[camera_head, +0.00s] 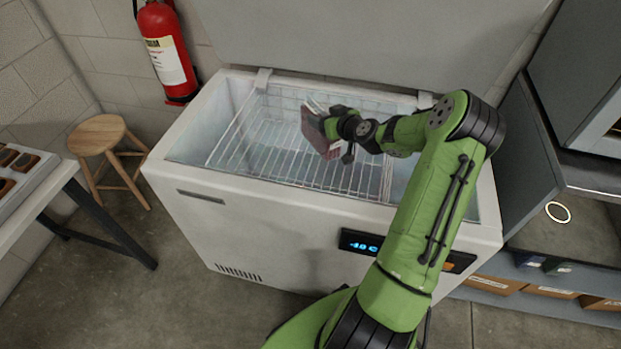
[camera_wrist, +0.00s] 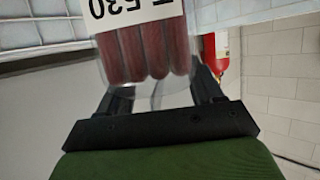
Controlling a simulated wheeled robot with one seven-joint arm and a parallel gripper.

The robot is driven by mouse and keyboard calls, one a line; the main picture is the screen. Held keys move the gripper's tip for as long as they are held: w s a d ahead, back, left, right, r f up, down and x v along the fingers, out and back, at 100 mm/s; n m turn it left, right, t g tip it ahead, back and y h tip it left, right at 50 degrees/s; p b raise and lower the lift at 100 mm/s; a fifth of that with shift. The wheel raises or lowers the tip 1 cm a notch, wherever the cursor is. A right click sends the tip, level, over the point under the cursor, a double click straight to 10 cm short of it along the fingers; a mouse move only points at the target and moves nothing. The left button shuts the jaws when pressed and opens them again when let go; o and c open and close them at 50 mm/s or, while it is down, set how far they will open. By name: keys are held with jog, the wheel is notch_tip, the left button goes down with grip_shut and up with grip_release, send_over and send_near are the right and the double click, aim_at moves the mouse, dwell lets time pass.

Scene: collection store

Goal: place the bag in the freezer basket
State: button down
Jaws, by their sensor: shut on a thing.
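The bag (camera_head: 318,132) is clear with dark red contents and a white label. My gripper (camera_head: 334,124) is shut on it and holds it tilted over the open chest freezer (camera_head: 260,220). In the wrist view the bag (camera_wrist: 145,52) hangs between the two dark fingers of my gripper (camera_wrist: 165,95), with red tube-like shapes and part of a printed label showing. The wire freezer basket (camera_head: 240,150) lies inside the freezer, below the bag. The part of the basket behind my arm is hidden. I cannot tell whether the bag touches the basket.
The freezer lid (camera_head: 360,40) stands open at the back. A wooden stool (camera_head: 97,135) and a table (camera_head: 30,190) with dark items are at the left. A fire extinguisher (camera_head: 168,55) hangs on the wall. Grey cabinets (camera_head: 530,160) stand close at the right. The basket's left part looks empty.

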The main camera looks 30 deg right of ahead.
aim_at(336, 151)
notch_tip(336, 151, down, 11)
jog(key=b, duration=0.3)
jog(key=shift+r, duration=0.15)
jog(key=shift+b, duration=0.35)
jog(key=shift+c, duration=0.8)
grip_release()
jog(key=p+v, duration=0.1)
jog(key=v, duration=0.6)
jog(key=shift+s+r+p, duration=0.1)
jog(key=shift+s+p, duration=0.2)
